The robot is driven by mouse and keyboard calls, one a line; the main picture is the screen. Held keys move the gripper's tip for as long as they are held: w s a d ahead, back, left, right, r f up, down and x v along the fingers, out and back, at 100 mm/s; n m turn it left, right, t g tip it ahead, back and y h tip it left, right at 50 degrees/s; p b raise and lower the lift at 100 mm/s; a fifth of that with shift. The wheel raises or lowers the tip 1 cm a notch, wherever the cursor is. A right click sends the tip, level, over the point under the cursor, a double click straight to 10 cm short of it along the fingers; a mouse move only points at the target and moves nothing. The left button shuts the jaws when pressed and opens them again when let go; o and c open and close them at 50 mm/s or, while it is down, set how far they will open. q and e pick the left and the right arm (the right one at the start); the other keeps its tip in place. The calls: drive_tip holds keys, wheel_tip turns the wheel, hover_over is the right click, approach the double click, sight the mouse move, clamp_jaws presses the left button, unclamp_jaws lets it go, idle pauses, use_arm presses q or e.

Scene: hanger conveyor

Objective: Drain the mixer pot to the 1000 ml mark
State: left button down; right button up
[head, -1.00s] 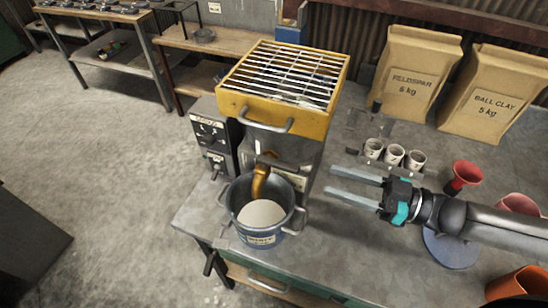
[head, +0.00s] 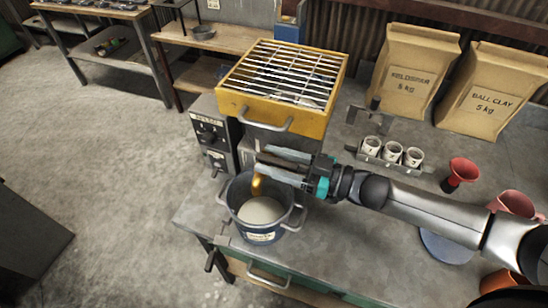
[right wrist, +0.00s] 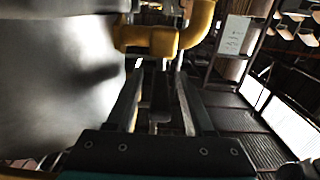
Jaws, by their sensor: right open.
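The mixer (head: 278,108) is a grey steel body under a yellow frame with a wire grill, on the bench's left end. A brass spout (head: 257,187) comes from its lower front; it also shows as a yellow pipe in the right wrist view (right wrist: 165,42). Below the spout stands a dark blue-grey bucket (head: 262,236) with pale material (head: 262,210) inside. I cannot read a 1000 ml mark. My right gripper (head: 264,160) is open in front of the mixer, just above the spout, and hides the valve area. In the right wrist view, its fingers (right wrist: 158,88) straddle a thin dark upright part below the pipe.
A control box (head: 208,138) stands left of the mixer. Several numbered cups (head: 392,153) stand in a rack at right, near a red funnel (head: 461,172). Feldspar (head: 417,72) and ball clay (head: 489,90) bags stand at the back.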

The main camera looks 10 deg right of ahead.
drive_tip(key=shift+c, duration=0.3)
clamp_jaws()
idle(1.1)
